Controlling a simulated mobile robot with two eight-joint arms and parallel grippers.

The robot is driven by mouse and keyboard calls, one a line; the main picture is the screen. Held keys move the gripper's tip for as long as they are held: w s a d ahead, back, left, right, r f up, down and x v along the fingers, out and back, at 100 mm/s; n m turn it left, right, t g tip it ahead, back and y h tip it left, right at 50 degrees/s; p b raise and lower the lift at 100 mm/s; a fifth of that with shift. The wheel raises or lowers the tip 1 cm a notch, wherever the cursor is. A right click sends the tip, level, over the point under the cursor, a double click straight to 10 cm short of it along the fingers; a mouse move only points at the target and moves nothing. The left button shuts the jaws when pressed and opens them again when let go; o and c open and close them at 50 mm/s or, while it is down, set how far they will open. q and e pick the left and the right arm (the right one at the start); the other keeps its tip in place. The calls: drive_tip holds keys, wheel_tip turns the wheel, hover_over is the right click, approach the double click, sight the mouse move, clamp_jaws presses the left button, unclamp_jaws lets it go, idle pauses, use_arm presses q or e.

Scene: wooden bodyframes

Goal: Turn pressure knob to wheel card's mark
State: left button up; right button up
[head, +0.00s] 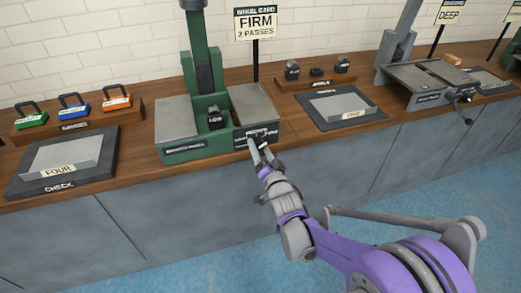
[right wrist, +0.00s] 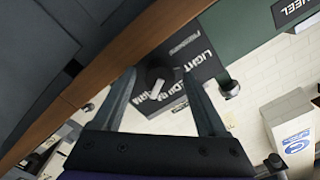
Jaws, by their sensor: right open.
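The green embossing machine (head: 181,151) stands on the wooden counter, with a dark pressure panel (head: 243,141) on its front right. The wheel card (head: 255,23) above it reads FIRM, 2 PASSES. In the right wrist view, the dark round knob (right wrist: 159,77) with a white pointer sits on the panel (right wrist: 196,66); LIGHT is legible, the other lettering is partly hidden. My right gripper (head: 259,147) is open at the panel. In the right wrist view its fingers (right wrist: 160,84) lie on either side of the knob; contact is unclear. In the head view the gripper largely hides the knob.
A CHECK tray (head: 18,188) and colored handled blocks (head: 73,108) stand left. Another tray (head: 372,113), a small-block rack (head: 290,84) and a grey machine (head: 398,80) stand right. Blue floor (head: 440,180) in front is clear.

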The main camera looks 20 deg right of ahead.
drive_tip(key=s, duration=1)
drive_tip(key=shift+s+d+p, duration=0.2)
drive_tip(key=shift+s+p, duration=0.2)
